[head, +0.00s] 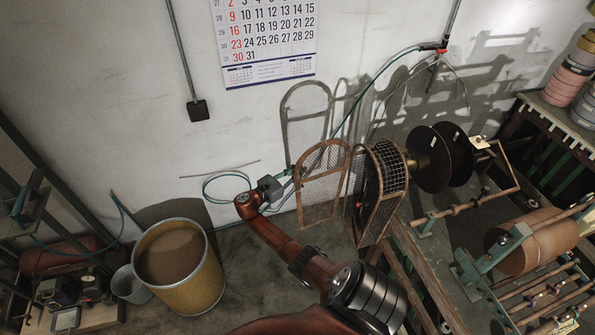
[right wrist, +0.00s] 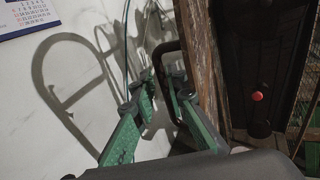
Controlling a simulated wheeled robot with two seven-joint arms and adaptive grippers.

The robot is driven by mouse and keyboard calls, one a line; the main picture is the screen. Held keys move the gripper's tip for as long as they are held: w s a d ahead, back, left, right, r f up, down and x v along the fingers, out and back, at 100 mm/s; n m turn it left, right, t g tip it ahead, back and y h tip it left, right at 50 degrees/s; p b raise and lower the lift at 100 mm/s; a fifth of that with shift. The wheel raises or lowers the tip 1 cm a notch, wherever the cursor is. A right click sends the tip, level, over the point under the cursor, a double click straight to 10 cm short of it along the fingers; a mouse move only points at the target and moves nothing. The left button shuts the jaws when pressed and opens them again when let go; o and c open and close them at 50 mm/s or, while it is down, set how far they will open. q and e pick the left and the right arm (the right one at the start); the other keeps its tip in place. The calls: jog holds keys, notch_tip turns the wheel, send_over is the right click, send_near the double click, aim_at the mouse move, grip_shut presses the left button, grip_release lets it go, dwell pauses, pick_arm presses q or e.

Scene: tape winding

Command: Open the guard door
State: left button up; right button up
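The guard is a wire-mesh cage (head: 390,185) with a rusty frame around a dark disc. Its door, a mesh panel with a rounded top (head: 322,188), stands swung out to the left of the cage. My right gripper (head: 285,178) is at the door's left edge. In the right wrist view the door (right wrist: 201,70) is seen nearly edge-on, with a dark bar handle (right wrist: 157,62) on its near side. The green fingers (right wrist: 160,100) are apart, with the handle between or close beside them; contact is unclear. My left gripper is not in view.
A red button (right wrist: 257,96) shows on the dark guard interior. A yellow drum (head: 190,285) stands on the floor at left. Large dark reel discs (head: 428,160) and a winding bench (head: 425,285) are to the right. The wall is close behind the door.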

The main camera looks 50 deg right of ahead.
jog(key=shift+d+r, duration=0.3)
jog(key=v, duration=1.2)
jog(key=shift+a+f, duration=0.25)
jog(key=shift+a, duration=0.1)
